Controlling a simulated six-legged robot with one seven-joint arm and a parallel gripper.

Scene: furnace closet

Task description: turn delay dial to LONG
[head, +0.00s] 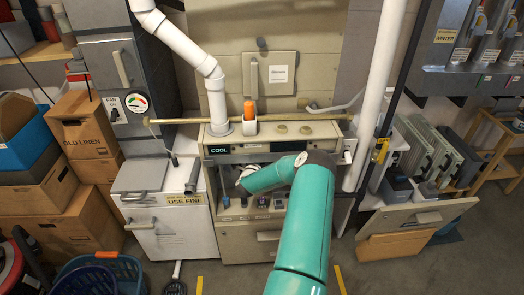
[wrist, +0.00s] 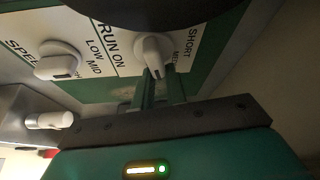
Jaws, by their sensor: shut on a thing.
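In the wrist view, a white dial (wrist: 152,50) sits on a white and green panel between the words RUN ON and SHORT. A partly cut-off label, starting with ME, stands beside it. My gripper (wrist: 160,76) is at this dial, its two green fingers closed on the knob's near end. The word LONG is not visible, and I cannot tell which mark the knob points to. A second white dial (wrist: 58,60) stands to the left, near SPEED, LOW and MID. In the head view, my teal arm reaches the cabinet front, and the fingers and the dial cannot be made out.
A white cylindrical knob (wrist: 48,120) on a grey bracket is at the left of the wrist view. In the head view, a COOL display (head: 219,150) and a row of small controls (head: 262,203) are on the cabinet. A white pipe (head: 376,100) stands to the right.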

